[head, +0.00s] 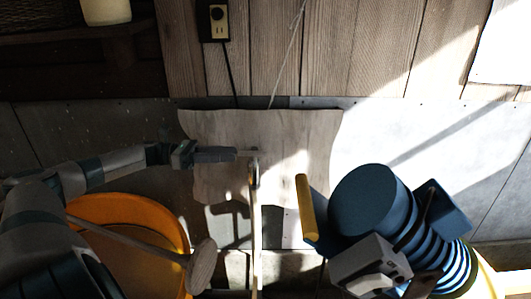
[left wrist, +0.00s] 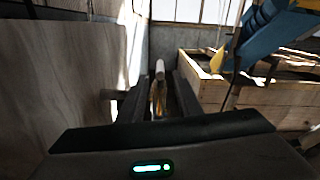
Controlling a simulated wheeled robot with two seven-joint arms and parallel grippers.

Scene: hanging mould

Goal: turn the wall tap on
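My left gripper (head: 256,154) reaches in from the left, in front of a pale wavy-edged panel on the wall. In the left wrist view its two dark fingers (left wrist: 160,92) stand apart, with a gap between them. A slim upright pale piece with a brass-coloured part (left wrist: 159,74) shows in that gap. In the head view a thin upright post (head: 256,225) with a brownish top stands at the fingertips. I cannot tell which part of it is the tap's handle, or whether the fingers touch it. My right gripper cannot be made out.
An orange bucket (head: 128,222) stands below my left arm, with a wooden-ended stick by it. A bulky blue ribbed object (head: 370,205) with a yellow bar fills the lower right. A wooden crate (left wrist: 245,95) stands at right in the wrist view. A socket (head: 216,20) is on the wall.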

